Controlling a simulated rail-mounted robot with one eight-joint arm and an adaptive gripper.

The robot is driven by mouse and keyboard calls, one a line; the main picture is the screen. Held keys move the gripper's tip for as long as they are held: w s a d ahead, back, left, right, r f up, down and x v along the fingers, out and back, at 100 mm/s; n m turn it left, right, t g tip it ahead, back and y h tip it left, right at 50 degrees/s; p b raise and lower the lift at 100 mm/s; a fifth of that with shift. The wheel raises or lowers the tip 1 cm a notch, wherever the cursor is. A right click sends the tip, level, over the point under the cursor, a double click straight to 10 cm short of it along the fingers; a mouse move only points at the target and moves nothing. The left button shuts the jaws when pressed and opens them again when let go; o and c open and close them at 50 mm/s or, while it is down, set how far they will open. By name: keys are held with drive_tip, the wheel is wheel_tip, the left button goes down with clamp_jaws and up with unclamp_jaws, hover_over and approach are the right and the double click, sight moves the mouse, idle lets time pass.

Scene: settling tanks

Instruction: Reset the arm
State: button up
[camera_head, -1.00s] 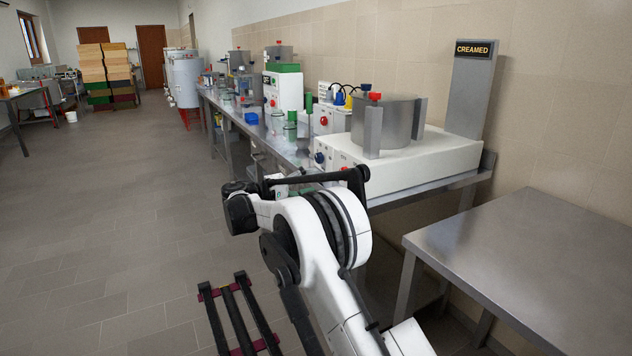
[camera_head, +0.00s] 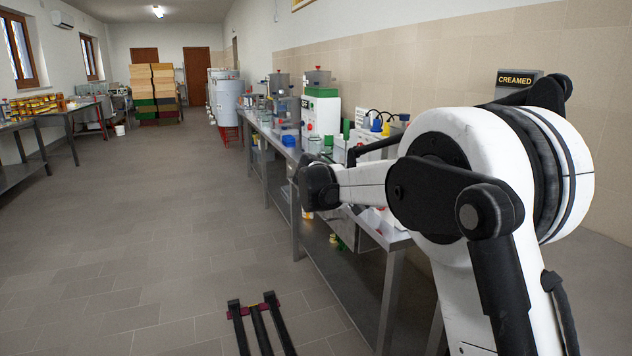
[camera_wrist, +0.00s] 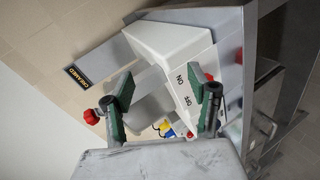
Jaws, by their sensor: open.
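My arm (camera_head: 455,165) fills the right side of the head view, bent, with its white and black links in front of the bench. My gripper (camera_wrist: 165,98) shows in the wrist view with two green-padded fingers spread apart and nothing between them. Behind the fingers are a white machine (camera_wrist: 165,50) with ON and OFF marks and a grey pot, seen tilted. My fingertips cannot be made out in the head view.
A CREAMED sign (camera_head: 516,79) stands by the tiled wall, and it also shows in the wrist view (camera_wrist: 78,77). A steel bench (camera_head: 290,165) with several devices runs along the right. Stacked boxes (camera_head: 154,90) stand far back. The floor (camera_head: 150,220) at left is clear.

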drive_tip(key=s+d+r+y+p, duration=0.2)
drive_tip(key=s+d+y, duration=0.1)
drive_tip(key=s, duration=0.9)
drive_tip(key=s+d+r+y+p, duration=0.1)
drive_tip(key=s+d+r+y, duration=0.15)
drive_tip(key=s, duration=0.85)
drive_tip(key=s+a+f+m+y+p, duration=0.1)
drive_tip(key=s+a+f+y, duration=0.1)
drive_tip(key=s, duration=1)
drive_tip(key=s+a+f+m+t+y+p, duration=0.1)
drive_tip(key=s+f+y, duration=0.3)
drive_tip(key=s, duration=0.7)
drive_tip(key=shift+s+a+f+p, duration=0.4)
drive_tip(key=shift+a+f+p, duration=0.15)
drive_tip(key=shift+f, duration=0.05)
drive_tip(key=shift+y, duration=0.25)
